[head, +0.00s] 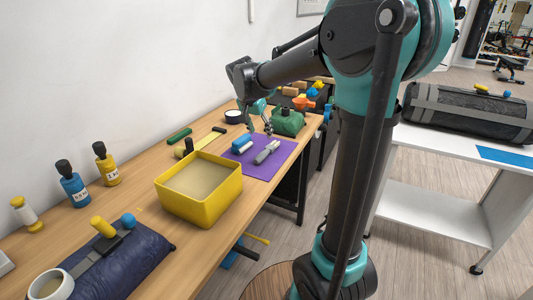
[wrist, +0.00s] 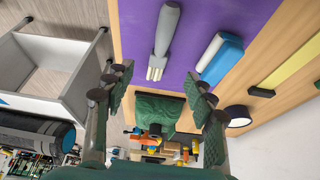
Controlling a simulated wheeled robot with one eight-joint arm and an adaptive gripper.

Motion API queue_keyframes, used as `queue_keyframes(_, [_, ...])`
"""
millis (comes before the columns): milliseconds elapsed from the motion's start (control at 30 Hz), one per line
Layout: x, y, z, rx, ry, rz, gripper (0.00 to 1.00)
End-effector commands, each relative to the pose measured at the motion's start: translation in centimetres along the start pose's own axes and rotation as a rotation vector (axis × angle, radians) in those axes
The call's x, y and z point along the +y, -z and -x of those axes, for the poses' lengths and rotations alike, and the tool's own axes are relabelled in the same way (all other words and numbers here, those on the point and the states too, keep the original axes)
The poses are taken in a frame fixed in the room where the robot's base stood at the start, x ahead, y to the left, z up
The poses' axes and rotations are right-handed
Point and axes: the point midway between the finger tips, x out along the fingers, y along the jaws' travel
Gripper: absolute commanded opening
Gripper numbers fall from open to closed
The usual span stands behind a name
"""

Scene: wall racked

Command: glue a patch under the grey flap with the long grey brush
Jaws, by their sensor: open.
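The long grey brush (head: 266,152) lies on the purple mat (head: 285,146). In the wrist view the grey brush (wrist: 166,32) points its pale forked end towards my gripper. My gripper (head: 258,120) is over the far part of the mat; in the wrist view its fingers (wrist: 158,80) are spread, with nothing held between them. A dark blue bag (head: 135,262) at the front left has a grey strap or flap (head: 98,256) across it. A dark roll (head: 470,112) on the white table has grey bands. I cannot tell which one is the grey flap.
A blue-and-white object (wrist: 222,56) lies beside the brush. A yellow tub (head: 205,212) with pale contents stands nearer on the bench. A green bag (head: 287,121) sits beyond the mat. Blue (head: 73,190) and yellow (head: 106,170) bottles stand by the wall. A white mug (head: 48,288) is in front.

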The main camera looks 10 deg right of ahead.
Motion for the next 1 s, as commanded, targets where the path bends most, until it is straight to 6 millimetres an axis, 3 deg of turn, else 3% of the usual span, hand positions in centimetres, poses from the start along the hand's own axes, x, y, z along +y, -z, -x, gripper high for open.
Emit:
queue_keyframes(300, [0.0,0.0,-5.6,0.000,-0.001,0.000,0.55])
queue_keyframes(567, [0.0,0.0,-7.3,0.000,0.000,0.000,0.55])
queue_keyframes(800, [-0.2,0.2,-10.7,-0.001,0.000,0.000,0.55])
queue_keyframes(1000, [-0.2,0.1,-11.8,-0.001,0.000,0.000,0.55])
